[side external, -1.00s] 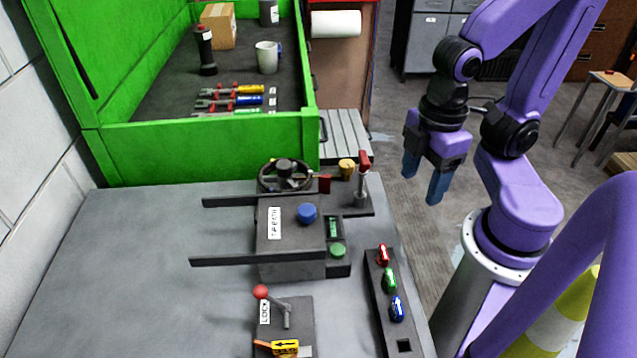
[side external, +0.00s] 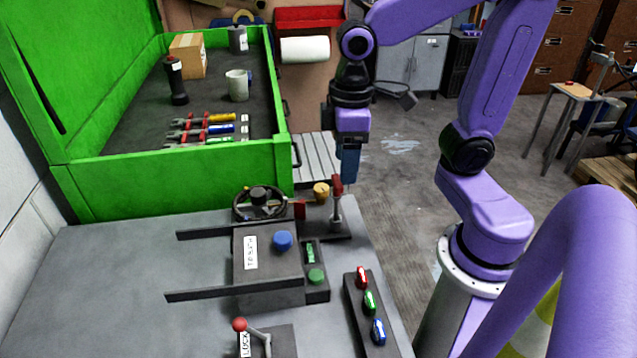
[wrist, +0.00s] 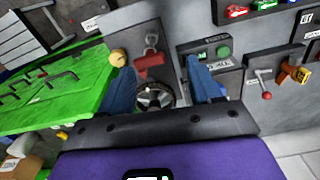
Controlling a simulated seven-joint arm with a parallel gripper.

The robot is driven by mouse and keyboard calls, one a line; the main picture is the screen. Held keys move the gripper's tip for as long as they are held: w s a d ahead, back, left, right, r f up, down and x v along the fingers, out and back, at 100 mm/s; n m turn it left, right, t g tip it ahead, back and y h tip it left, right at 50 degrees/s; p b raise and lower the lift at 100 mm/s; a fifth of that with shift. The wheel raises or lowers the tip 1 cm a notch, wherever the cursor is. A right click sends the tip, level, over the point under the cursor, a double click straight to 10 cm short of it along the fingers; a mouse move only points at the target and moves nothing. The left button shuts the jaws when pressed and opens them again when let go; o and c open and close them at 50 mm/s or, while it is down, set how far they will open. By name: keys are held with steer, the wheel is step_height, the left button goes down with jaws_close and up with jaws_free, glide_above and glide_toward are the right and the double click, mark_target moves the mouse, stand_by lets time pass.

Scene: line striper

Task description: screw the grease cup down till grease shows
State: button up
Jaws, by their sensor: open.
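A small brass-yellow knob, which looks like the grease cup (side external: 321,191), stands at the far right of the bench beside a red-handled lever (side external: 337,200). In the wrist view the yellow cup (wrist: 118,57) is just beyond the left fingertip. My gripper (side external: 348,182) points down, above and slightly right of the cup and close over the red lever in the side view. In the wrist view my gripper (wrist: 160,78) has its blue fingers wide apart with nothing between them. I cannot make out any grease.
A black handwheel (side external: 258,203) and a grey box with a blue knob (side external: 283,240) stand left of the cup. Red, green and blue connectors (side external: 369,302) sit nearer right. A green open chest (side external: 180,163) is behind. The left of the bench is clear.

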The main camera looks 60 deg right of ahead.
mark_target(321, 187)
steer(key=w+d+r+m, duration=0.4)
steer(key=w+d+m, duration=0.15)
steer(key=w, duration=0.35)
step_height(321, 187, down, 18)
steer(key=shift+d+r, duration=0.1)
steer(key=shift+r, duration=0.05)
stand_by(0.3)
steer(key=c, duration=1)
